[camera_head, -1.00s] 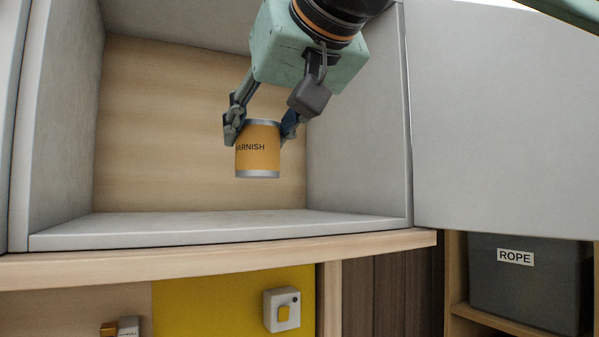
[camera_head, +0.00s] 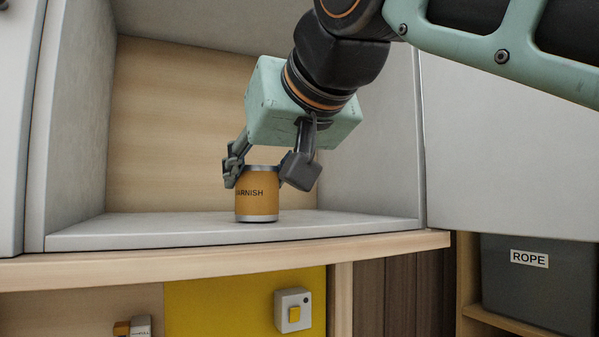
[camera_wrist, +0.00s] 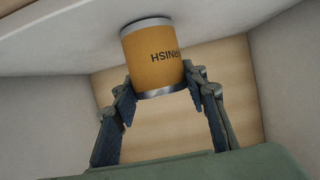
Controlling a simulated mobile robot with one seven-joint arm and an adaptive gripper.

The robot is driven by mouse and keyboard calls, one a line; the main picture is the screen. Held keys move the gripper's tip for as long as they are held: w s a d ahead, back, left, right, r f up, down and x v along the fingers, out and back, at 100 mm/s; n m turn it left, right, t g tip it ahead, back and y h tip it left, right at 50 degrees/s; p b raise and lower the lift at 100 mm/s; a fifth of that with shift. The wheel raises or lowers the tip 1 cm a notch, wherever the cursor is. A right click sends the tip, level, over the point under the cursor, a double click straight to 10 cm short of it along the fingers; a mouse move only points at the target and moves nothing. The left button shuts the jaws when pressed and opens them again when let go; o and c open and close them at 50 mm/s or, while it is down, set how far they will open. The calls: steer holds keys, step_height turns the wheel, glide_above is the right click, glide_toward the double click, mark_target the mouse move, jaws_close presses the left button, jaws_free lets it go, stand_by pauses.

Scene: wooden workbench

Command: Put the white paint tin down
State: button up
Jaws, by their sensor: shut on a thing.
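No white paint tin shows. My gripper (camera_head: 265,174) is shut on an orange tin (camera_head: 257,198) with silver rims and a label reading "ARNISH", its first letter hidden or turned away. The tin is upright, its base at or just above the grey cupboard floor (camera_head: 150,231); I cannot tell whether it bears on it. The fingers hold its upper part from both sides. In the wrist view the tin (camera_wrist: 155,58) appears upside down between the fingers (camera_wrist: 160,92), its base end against the grey floor.
The cupboard is open, with grey side walls and a wooden back (camera_head: 165,120). Its floor is bare on both sides of the tin. A wooden ledge (camera_head: 100,267) runs below. Underneath are a yellow panel with a white switch box (camera_head: 293,311) and a dark "ROPE" bin (camera_head: 540,285).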

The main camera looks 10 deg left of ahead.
steer(key=shift+f, duration=0.15)
steer(key=o, duration=1.4)
steer(key=shift+c, duration=0.2)
steer(key=shift+s+r, duration=0.1)
steer(key=shift+r, duration=0.2)
steer(key=b+v, duration=0.1)
steer(key=v, duration=1)
steer(key=shift+s+d, duration=0.3)
steer(key=shift+s, duration=0.05)
